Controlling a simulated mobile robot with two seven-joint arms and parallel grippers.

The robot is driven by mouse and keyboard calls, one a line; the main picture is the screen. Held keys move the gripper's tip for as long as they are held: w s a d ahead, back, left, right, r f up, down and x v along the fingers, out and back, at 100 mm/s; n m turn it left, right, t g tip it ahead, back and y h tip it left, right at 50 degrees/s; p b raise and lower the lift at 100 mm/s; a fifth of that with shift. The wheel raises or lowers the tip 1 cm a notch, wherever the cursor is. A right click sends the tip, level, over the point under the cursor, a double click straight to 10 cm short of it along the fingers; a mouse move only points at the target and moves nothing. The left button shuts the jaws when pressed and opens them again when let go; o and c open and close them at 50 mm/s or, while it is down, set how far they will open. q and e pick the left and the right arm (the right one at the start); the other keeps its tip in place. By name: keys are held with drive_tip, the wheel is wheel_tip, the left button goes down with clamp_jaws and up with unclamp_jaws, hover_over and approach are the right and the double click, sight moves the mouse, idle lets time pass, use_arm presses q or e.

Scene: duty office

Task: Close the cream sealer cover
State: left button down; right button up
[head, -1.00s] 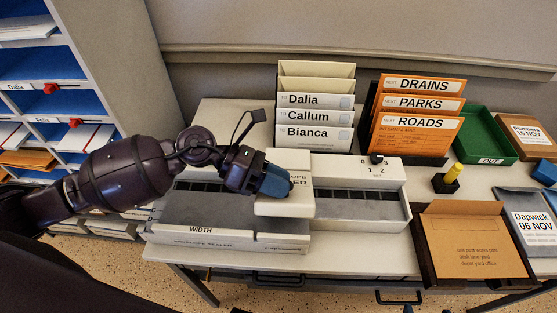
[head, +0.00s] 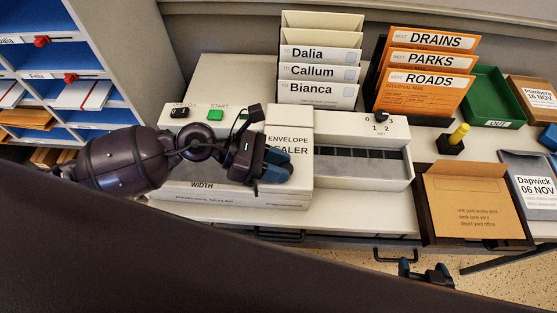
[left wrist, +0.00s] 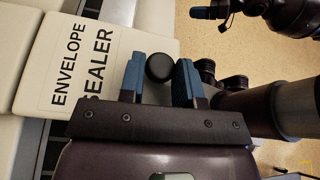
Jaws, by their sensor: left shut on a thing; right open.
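The cream sealer cover (head: 290,122), marked ENVELOPE SEALER, lies across the middle of the long pale sealer (head: 395,135) on the desk. It looks flat or nearly so; I cannot tell whether it is fully down. My left gripper (head: 279,165) is at the cover's front part and hides some of its label. In the left wrist view, its blue fingers are on either side of a round black knob (left wrist: 160,67) at the edge of the cover (left wrist: 95,60). My right gripper (head: 426,272) is open and empty, low in front of the desk.
Name folders (head: 318,72) and orange mail folders (head: 425,82) stand behind the sealer. A green START button (head: 215,114) is left of the cover. Pigeonholes (head: 50,75) stand at the left.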

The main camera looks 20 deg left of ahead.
use_arm(q)
drive_tip(key=shift+s+f, duration=0.15)
drive_tip(key=shift+f, duration=0.05)
drive_tip(key=c, duration=1.1)
unclamp_jaws()
drive_tip(key=shift+o, duration=1.4)
drive_tip(key=shift+s, duration=0.1)
drive_tip(key=shift+a, duration=0.1)
drive_tip(key=shift+a+r, duration=0.1)
drive_tip(key=shift+a, duration=0.45)
drive_tip(key=b+v, duration=0.1)
drive_tip(key=v, duration=0.8)
drive_tip(key=shift+r, duration=0.5)
